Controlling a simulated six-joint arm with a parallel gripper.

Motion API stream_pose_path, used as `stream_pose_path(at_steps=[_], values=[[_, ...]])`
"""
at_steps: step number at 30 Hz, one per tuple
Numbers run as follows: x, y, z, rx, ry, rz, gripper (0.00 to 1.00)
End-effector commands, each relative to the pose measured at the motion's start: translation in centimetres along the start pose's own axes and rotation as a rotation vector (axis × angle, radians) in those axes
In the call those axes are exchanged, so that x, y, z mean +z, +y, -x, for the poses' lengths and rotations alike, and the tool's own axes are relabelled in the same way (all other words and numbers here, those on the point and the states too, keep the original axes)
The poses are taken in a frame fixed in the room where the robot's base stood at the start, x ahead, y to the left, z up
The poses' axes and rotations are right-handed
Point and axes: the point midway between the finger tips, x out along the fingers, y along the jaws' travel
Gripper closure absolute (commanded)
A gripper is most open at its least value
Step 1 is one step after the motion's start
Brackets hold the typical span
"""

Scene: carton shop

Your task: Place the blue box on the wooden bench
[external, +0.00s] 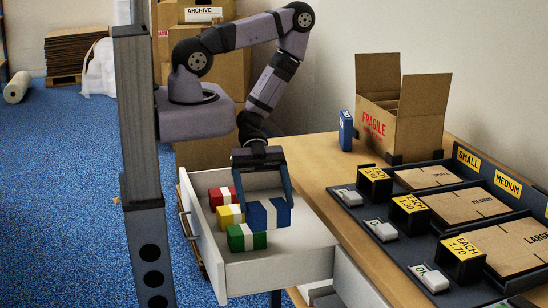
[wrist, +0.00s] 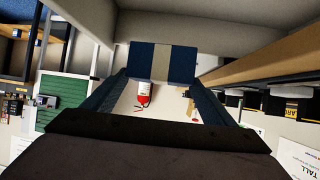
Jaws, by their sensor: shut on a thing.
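The blue box (external: 256,217) with a white stripe is between the fingers of my gripper (external: 268,205), over the open white drawer (external: 285,268). It also shows in the wrist view (wrist: 143,62), across the far ends of the two fingers (wrist: 160,88). My gripper is shut on it. I cannot tell whether its underside touches the drawer floor. The wooden bench (external: 318,150) runs to the right of the drawer, with bare wood along its left side and around its back part.
Red (external: 217,197), yellow (external: 226,216) and green (external: 238,238) striped boxes lie in the drawer close left of the blue box. On the bench stand a blue packet (external: 346,131), an open FRAGILE carton (external: 407,115) and a dark rack (external: 385,247) of flat cartons.

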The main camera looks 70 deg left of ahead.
Motion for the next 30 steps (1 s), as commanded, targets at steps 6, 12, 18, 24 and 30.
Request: stream_pose_path(at_steps=[6,12,18,24,30], values=[[-2.7,-5.9,5.8,-0.227,0.003,0.116,0.46],[-0.8,-14.1,10.8,-0.490,-0.008,0.249,0.46],[0.8,-21.3,17.0,-0.708,-0.008,0.363,0.46],[1.6,-26.1,23.2,-0.878,-0.007,0.459,0.46],[1.8,-28.4,27.2,-0.975,-0.005,0.518,0.46]])
